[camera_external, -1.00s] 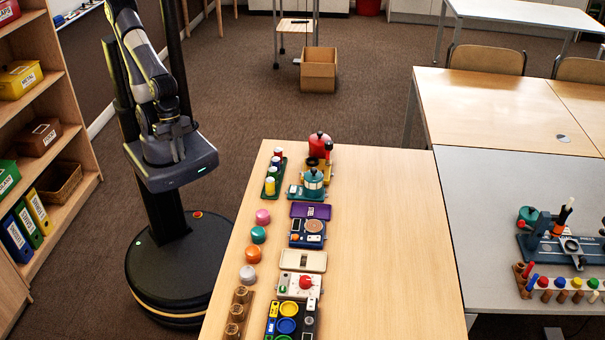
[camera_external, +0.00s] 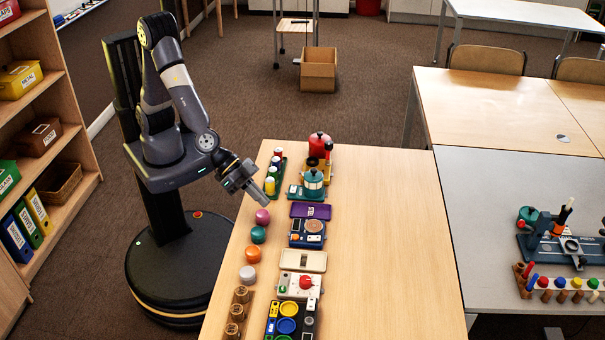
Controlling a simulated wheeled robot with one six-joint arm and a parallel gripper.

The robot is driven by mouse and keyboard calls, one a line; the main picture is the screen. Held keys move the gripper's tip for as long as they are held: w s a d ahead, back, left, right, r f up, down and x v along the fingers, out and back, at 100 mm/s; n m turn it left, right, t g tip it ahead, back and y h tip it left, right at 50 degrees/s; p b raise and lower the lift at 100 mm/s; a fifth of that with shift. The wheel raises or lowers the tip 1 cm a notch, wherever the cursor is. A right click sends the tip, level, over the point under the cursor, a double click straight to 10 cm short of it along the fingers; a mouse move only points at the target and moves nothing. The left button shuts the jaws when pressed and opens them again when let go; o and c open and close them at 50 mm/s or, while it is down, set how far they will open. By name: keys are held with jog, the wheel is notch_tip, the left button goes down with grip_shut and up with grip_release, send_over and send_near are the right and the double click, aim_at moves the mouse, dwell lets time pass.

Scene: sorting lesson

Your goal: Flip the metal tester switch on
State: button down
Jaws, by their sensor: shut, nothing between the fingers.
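A blue device (camera_external: 296,241) with a round copper-coloured disc stands on the near wooden table. It looks like the metal tester, but I cannot read a label. Small details show on its left part and front, and I cannot tell which is the switch or how it is set. My gripper (camera_external: 264,202) is shut and empty. It points down and right above the table's left side, near the pink knob and up and left of the blue device, apart from it.
A column of devices runs along the table: a red pot (camera_external: 319,143), a teal pot (camera_external: 313,182), a purple plate (camera_external: 310,211), a cream plate (camera_external: 314,262) and a red-dial box (camera_external: 293,293). Round pieces, including the pink knob (camera_external: 262,217), line the left. The table's right half (camera_external: 390,240) is clear.

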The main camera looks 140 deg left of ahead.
jog(key=a+f+n+g+y, duration=0.2)
jog(key=a+f+y, duration=0.1)
jog(key=a+f, duration=0.2)
jog(key=shift+w+a+f+y, duration=0.25)
jog(key=shift+w+a, duration=0.2)
jog(key=shift+a, duration=0.25)
send_over(312, 238)
jog(key=s, duration=0.1)
jog(key=f, duration=0.5)
jog(key=shift+d+f+b, duration=0.4)
jog(key=f, duration=0.2)
jog(key=shift+w+a+f+b, duration=0.2)
jog(key=shift+w+f+b, duration=0.05)
jog(key=shift+f+b, duration=0.05)
jog(key=shift+w+a+f, duration=0.1)
jog(key=shift+f, duration=0.65)
jog(key=shift+a+f, duration=0.1)
jog(key=shift+f, duration=0.05)
jog(key=shift+w, duration=0.15)
